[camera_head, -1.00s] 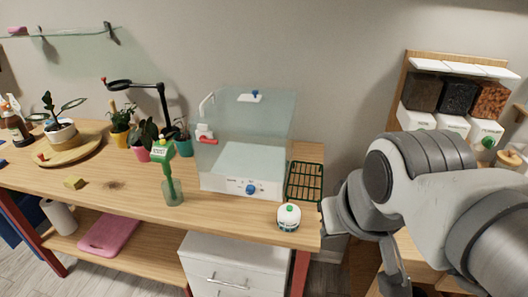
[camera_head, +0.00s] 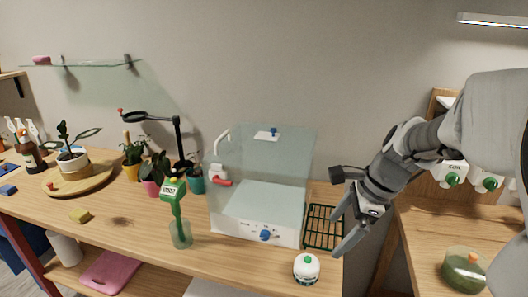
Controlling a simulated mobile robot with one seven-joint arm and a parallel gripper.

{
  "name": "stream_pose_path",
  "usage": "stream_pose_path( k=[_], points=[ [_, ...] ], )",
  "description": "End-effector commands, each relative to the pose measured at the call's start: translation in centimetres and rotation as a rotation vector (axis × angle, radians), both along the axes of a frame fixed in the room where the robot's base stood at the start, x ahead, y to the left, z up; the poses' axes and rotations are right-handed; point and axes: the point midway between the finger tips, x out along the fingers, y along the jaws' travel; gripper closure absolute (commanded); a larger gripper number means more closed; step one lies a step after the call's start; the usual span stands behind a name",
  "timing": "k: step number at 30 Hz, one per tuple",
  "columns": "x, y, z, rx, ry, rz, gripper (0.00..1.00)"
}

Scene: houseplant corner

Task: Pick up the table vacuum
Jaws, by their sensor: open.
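The table vacuum looks to be the small round white device (camera_head: 306,268) with a green button on top and a dark lower band. It stands upright near the front right edge of the wooden bench. My gripper (camera_head: 338,234) is open and empty, with its two fingers pointing down and left. In the picture it is above and to the right of the white device, apart from it. Nothing covers the device.
A clear box with a white base (camera_head: 240,229) stands left of the device. A green wire rack (camera_head: 322,228) lies behind it. A green handheld meter (camera_head: 175,200) sits in a glass cup. Potted plants line the back. A second table (camera_head: 420,240) stands at right.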

Motion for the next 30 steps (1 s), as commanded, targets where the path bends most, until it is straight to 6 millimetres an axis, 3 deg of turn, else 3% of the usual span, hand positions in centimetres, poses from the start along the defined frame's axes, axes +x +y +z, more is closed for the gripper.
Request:
stream_pose_path(
  k=[3, 8, 11, 24, 30],
  points=[
    [1.5, -1.0, -1.7, 0.058, 0.074, -0.166, 0.0],
    [2.5, -1.5, -2.8, 0.094, 0.118, -0.272, 0.0],
    [2.7, -1.2, -3.8, 0.1, 0.126, -0.286, 0.0],
    [4.2, 1.9, -12.3, 0.097, 0.125, -0.281, 0.0],
    [4.6, 2.5, -13.8, 0.097, 0.12, -0.281, 0.0]
  ],
)
